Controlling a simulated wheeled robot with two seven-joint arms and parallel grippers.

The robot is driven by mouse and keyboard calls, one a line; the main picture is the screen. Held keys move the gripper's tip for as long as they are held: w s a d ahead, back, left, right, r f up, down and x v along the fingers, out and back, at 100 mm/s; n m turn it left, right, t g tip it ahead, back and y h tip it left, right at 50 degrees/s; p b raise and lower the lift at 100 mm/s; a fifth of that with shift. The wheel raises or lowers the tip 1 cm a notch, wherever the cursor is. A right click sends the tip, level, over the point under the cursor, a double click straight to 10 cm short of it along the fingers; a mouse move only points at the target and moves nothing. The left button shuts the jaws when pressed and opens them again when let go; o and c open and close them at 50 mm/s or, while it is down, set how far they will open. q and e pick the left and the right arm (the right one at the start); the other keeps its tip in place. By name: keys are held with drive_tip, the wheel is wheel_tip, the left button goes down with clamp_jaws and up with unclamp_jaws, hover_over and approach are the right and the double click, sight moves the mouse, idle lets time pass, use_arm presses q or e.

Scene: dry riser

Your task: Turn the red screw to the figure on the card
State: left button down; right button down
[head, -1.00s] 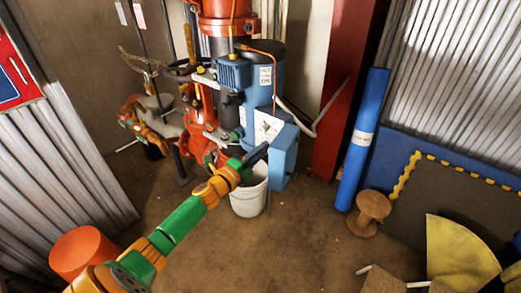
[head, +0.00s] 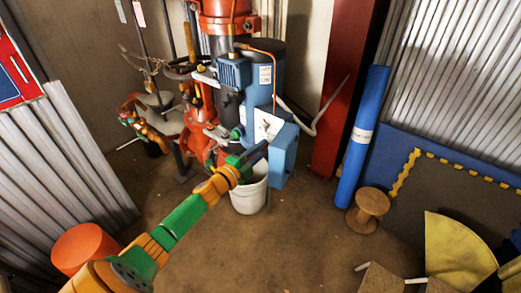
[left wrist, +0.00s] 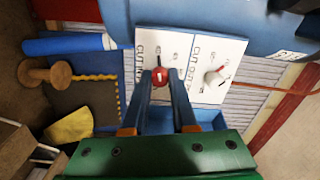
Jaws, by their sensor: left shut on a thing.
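The two dark fingers of my left gripper (left wrist: 160,84) are shut on the screw's sides. In the head view my left gripper (head: 257,153) reaches the front of the blue box (head: 283,155), below its white label; the screw is hidden there. A second plate (left wrist: 207,55) beside it has a white dial (left wrist: 213,78) with a red mark. The plates' small figures are too small to read.
A white bucket (head: 249,195) stands on the floor under the blue box. Red pipework (head: 194,133) and a handwheel are left of the box. A red post (head: 342,110), a blue roll (head: 361,140) and a wooden spool (head: 368,209) stand to the right. The middle floor is clear.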

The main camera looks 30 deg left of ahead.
use_arm(q)
drive_tip(key=c, duration=0.7)
unclamp_jaws()
drive_tip(key=s, duration=0.7)
drive_tip(key=shift+a, duration=0.3)
